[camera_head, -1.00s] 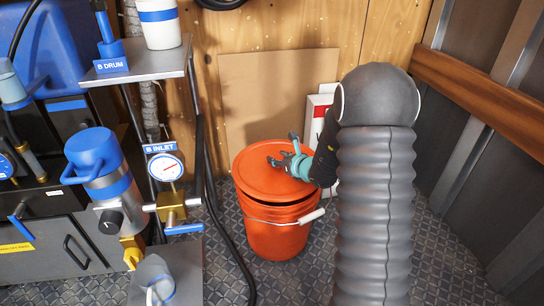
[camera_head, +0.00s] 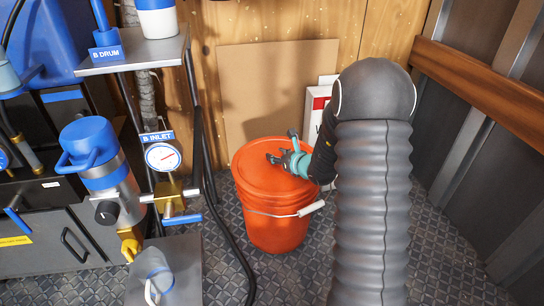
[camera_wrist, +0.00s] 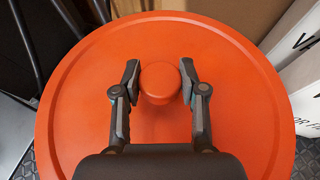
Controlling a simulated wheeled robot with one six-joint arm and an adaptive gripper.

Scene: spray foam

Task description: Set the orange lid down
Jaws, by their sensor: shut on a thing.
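The round orange lid (camera_head: 255,170) lies level over the mouth of the orange bucket (camera_head: 277,233), with no clear gap between them in the head view. Whether the rim is fully seated I cannot tell. In the wrist view the lid (camera_wrist: 90,120) fills most of the picture, with a round knob (camera_wrist: 159,80) at its middle. My gripper (camera_head: 276,159) is shut on this knob, one finger on each side, as the wrist view shows (camera_wrist: 160,85). The bucket's inside is hidden under the lid.
A cardboard sheet (camera_head: 270,85) leans on the wooden wall behind the bucket, with a white and red box (camera_head: 319,108) beside it. A metal stand with the B INLET gauge (camera_head: 163,156) and a black hose (camera_head: 237,262) is to the left. Patterned floor surrounds the bucket.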

